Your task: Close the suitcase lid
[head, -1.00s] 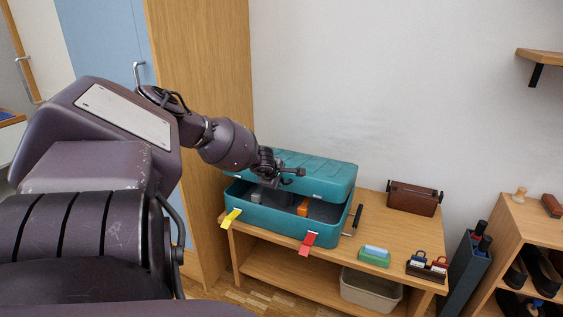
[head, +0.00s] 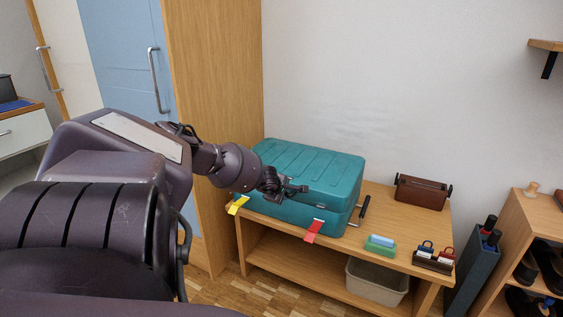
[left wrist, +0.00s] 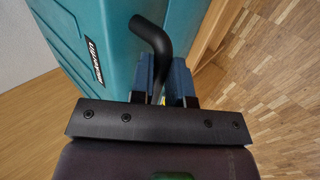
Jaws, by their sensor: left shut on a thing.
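The teal suitcase (head: 325,170) lies on the wooden bench, its ribbed lid (head: 310,155) lowered over the base (head: 285,211). No inside shows. Whether the rims fully meet behind my gripper is hard to tell. My left gripper (head: 297,189) is at the front of the suitcase. In the left wrist view my gripper (left wrist: 166,62) is shut on a curved black handle (left wrist: 152,33) beside the teal shell (left wrist: 105,35). A yellow tag (head: 237,205) and a red tag (head: 313,231) hang at the front edge. My right gripper is out of view.
The wooden bench (head: 378,262) also holds a green-and-blue block (head: 380,245), a stamp rack (head: 433,260) and a brown case (head: 422,192). A beige bin (head: 377,281) stands below. A tall wooden cabinet (head: 222,100) is close on the left.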

